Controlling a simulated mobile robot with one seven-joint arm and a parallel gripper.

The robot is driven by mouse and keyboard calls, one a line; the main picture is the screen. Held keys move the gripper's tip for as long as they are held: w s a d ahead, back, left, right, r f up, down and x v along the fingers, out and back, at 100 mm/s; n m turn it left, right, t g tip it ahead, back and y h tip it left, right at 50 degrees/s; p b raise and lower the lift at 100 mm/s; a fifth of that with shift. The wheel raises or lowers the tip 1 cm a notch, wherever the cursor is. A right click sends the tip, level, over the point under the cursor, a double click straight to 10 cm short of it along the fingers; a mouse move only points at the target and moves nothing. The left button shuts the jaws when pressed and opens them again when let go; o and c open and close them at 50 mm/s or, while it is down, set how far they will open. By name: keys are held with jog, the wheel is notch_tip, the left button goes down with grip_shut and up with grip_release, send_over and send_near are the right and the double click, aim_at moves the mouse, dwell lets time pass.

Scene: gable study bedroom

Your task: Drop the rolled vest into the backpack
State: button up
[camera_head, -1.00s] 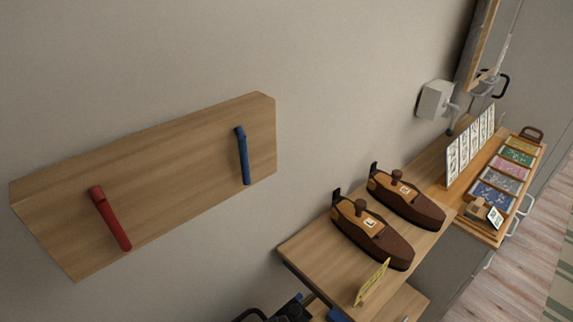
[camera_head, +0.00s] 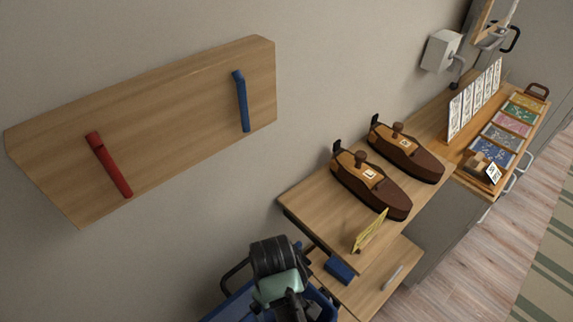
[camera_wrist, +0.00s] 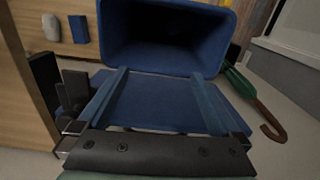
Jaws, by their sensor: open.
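The blue backpack (camera_wrist: 225,30) fills the top middle of the wrist view, its dark mouth facing the camera; the inside is too dark to make out. Part of its blue body also shows at the bottom of the head view (camera_head: 325,305), beside my arm. My gripper (camera_wrist: 158,78) is open in front of the mouth, with nothing visible between its fingers. In the head view my arm's end hides the fingertips and much of the backpack. I cannot make out the rolled vest in either view.
A wooden shelf (camera_head: 380,292) right of the backpack holds a small blue block (camera_head: 340,270). Two brown boat-like objects (camera_head: 370,187) and a yellow card (camera_head: 370,230) stand above it. A green umbrella (camera_wrist: 238,82) with a hooked handle is close by at right. A wall board (camera_head: 190,115) carries red and blue pegs.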

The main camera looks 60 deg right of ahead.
notch_tip(320, 180, up, 4)
jog(key=shift+f, duration=0.1)
dwell(0.6)
